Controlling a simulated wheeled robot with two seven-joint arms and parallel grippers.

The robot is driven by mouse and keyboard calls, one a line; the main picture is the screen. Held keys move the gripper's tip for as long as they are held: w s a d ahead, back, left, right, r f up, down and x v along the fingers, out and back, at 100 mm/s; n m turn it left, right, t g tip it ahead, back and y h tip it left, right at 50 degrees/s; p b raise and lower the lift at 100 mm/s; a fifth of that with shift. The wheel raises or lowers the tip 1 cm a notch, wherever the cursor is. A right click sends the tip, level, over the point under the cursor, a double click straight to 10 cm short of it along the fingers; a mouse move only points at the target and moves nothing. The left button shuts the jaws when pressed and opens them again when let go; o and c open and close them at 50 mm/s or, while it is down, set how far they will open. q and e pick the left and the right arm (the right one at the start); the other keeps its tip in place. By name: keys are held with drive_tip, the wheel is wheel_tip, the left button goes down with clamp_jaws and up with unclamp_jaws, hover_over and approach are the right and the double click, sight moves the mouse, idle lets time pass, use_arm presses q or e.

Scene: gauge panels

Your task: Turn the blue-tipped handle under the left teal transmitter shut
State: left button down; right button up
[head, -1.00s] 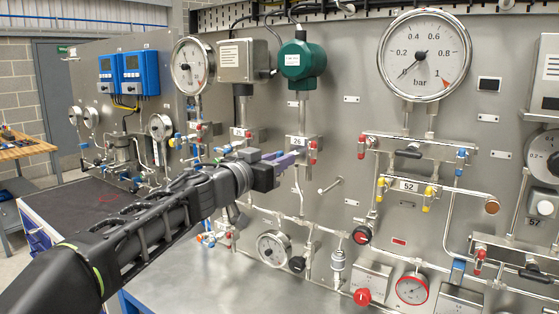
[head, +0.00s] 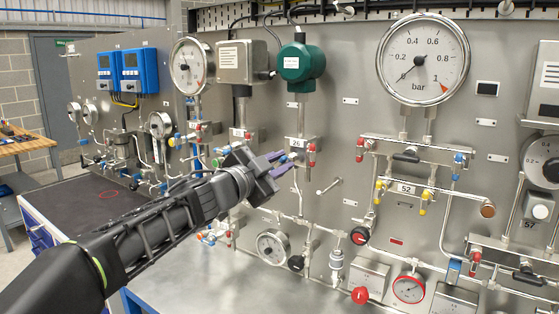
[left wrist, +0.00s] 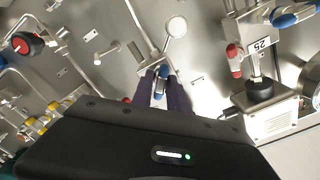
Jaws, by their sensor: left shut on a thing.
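The teal transmitter (head: 301,62) is on the panel in the head view, above a valve block labelled 26 (head: 297,143). My left gripper (head: 282,162) reaches to the block's lower left in the head view. In the left wrist view its two dark purple fingers (left wrist: 164,92) are shut on the blue-tipped handle (left wrist: 160,76), with the blue showing between them. In the head view the fingers hide this handle. My right gripper is in neither view.
A grey transmitter (head: 242,62) stands left of the teal one. A metal peg (head: 329,186) sticks out right of my gripper. Lower down are a small gauge (head: 271,247) and a black knob (head: 296,263). A large gauge (head: 422,60) hangs at right.

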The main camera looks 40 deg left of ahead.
sight(278, 165)
use_arm(q)
drive_tip(key=m, duration=0.4)
drive_tip(key=shift+f+m, duration=0.1)
drive_tip(key=shift+m, duration=0.2)
drive_tip(key=m, duration=0.5)
drive_tip(key=shift+d+f+b, duration=0.1)
drive_tip(key=shift+f+b, duration=0.05)
drive_tip(key=shift+b, duration=0.2)
drive_tip(key=c, duration=1.5)
unclamp_jaws()
drive_tip(key=s, duration=0.6)
drive_tip(key=shift+s, duration=0.35)
drive_tip(key=shift+s+d, duration=0.1)
drive_tip(key=shift+s, duration=0.45)
